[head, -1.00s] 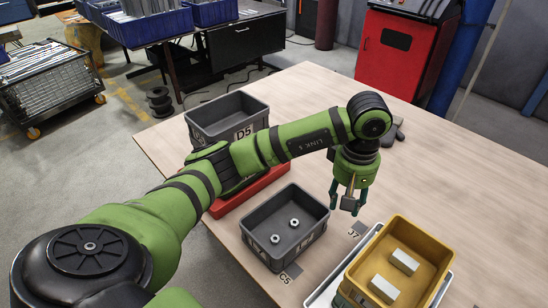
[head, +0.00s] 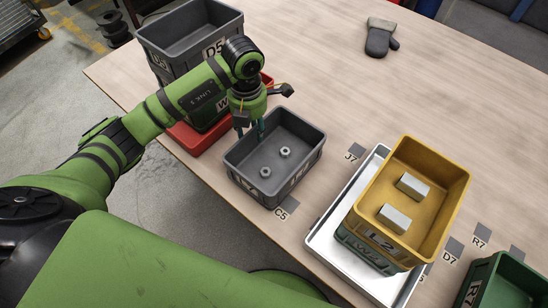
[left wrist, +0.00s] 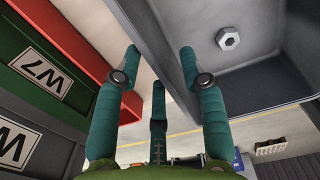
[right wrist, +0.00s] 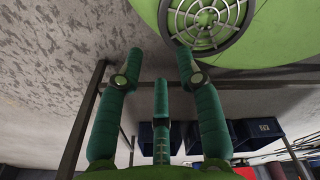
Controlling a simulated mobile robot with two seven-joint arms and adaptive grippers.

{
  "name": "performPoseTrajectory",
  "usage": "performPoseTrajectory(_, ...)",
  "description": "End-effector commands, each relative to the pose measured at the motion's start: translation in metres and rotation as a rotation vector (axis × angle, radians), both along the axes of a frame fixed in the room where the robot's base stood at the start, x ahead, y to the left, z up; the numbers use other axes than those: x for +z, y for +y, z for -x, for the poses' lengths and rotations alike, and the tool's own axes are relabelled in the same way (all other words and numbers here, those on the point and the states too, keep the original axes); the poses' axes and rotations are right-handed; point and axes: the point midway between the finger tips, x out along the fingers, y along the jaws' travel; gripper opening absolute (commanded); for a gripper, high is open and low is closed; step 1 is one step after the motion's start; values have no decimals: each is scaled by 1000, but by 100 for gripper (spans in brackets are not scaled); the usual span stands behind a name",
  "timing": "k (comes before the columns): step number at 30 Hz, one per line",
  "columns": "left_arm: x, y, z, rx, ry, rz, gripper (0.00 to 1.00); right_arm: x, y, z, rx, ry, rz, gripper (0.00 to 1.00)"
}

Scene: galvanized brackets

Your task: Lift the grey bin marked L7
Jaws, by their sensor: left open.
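A grey bin (head: 262,190) with two metal nuts (head: 285,152) in it stands on the table; its blurred end labels could read L7. My left gripper (head: 251,132) is open at the bin's far-left wall. In the left wrist view the open left gripper (left wrist: 160,50) has one finger over the bin's inside (left wrist: 265,95) and the other outside, with the wall's rim between them. I cannot tell whether they touch it. One nut shows there (left wrist: 228,38). My right gripper (right wrist: 158,55) is open and empty, away from the table, and out of the head view.
A grey bin marked D5 (head: 190,40) sits above a green bin (left wrist: 30,85) on a red tray (head: 195,140), close beside my left gripper. A glove (head: 380,40) lies farther back; the table's middle is clear.

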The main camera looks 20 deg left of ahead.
Motion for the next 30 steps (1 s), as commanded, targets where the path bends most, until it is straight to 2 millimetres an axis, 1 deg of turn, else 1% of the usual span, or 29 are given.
performPoseTrajectory(6, -36, 0, 2, -1, 6, 0, 41, 5, 0, -4, 0, -6, 0, 36)
performPoseTrajectory(9, -47, 0, 1, -1, 4, 0, 41, 6, 0, -7, -1, -13, -1, 36)
performPoseTrajectory(12, -53, 0, 1, -3, 2, 0, 41, 6, 1, -10, -1, -18, -2, 36)
performPoseTrajectory(18, -54, 0, 1, -4, 1, 0, 41, 6, 3, -11, -2, -20, -4, 36)
performPoseTrajectory(19, -54, 0, 1, -4, 1, 0, 37, 6, 3, -11, -3, -20, -6, 36)
performPoseTrajectory(20, -54, 0, 1, -4, 1, 0, 25, 6, 4, -11, -2, -20, -7, 36)
performPoseTrajectory(21, -54, 0, 1, -4, 1, 0, 9, 6, 5, -11, -2, -20, -8, 36)
performPoseTrajectory(22, -54, 0, 1, -4, 1, 0, 0, 6, 6, -11, -3, -20, -9, 36)
performPoseTrajectory(30, -53, 0, 0, -4, 0, 1, 0, 6, 8, -11, -4, -19, -12, 36)
